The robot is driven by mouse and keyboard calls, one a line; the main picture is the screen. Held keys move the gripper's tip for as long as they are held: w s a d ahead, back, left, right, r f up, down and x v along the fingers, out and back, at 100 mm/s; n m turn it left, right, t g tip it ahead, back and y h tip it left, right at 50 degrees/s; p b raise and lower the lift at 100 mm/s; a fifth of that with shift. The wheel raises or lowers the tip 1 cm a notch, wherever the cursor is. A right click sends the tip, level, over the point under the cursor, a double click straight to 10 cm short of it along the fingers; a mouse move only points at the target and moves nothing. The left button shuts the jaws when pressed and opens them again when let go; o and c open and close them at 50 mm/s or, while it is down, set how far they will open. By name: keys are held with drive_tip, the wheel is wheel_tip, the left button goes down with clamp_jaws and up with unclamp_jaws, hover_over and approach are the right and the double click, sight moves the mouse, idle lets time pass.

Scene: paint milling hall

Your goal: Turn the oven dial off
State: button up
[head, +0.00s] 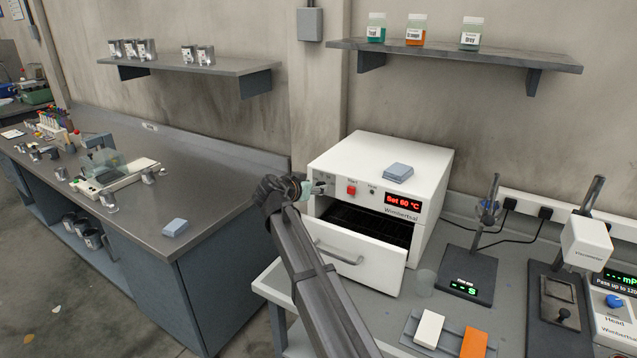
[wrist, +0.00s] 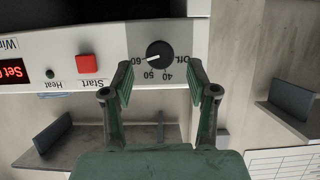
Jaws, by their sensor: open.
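The white oven (head: 330,153) stands on the bench at right, with its door (head: 350,262) hanging open below the dark chamber. Its red display (head: 403,201) reads "Set 60 °C". The black dial (wrist: 159,55) shows upside down in the wrist view, with marks Off, 40, 50 and 60; its white pointer points to 60. My gripper (wrist: 163,78) is open, its two green-padded fingers apart on either side below the dial in the picture. I cannot tell if they touch it. In the head view my gripper (head: 300,187) is at the oven panel's left end and partly hides the dial.
A red Start button (wrist: 86,63) and a Heat lamp (wrist: 49,73) sit beside the dial. A blue-grey block (head: 398,172) lies on the oven top. A steel bench (head: 215,185) is at left.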

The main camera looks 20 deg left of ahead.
drive_tip(key=shift+p+x, duration=0.35)
drive_tip(key=shift+x, duration=1.3)
clamp_jaws()
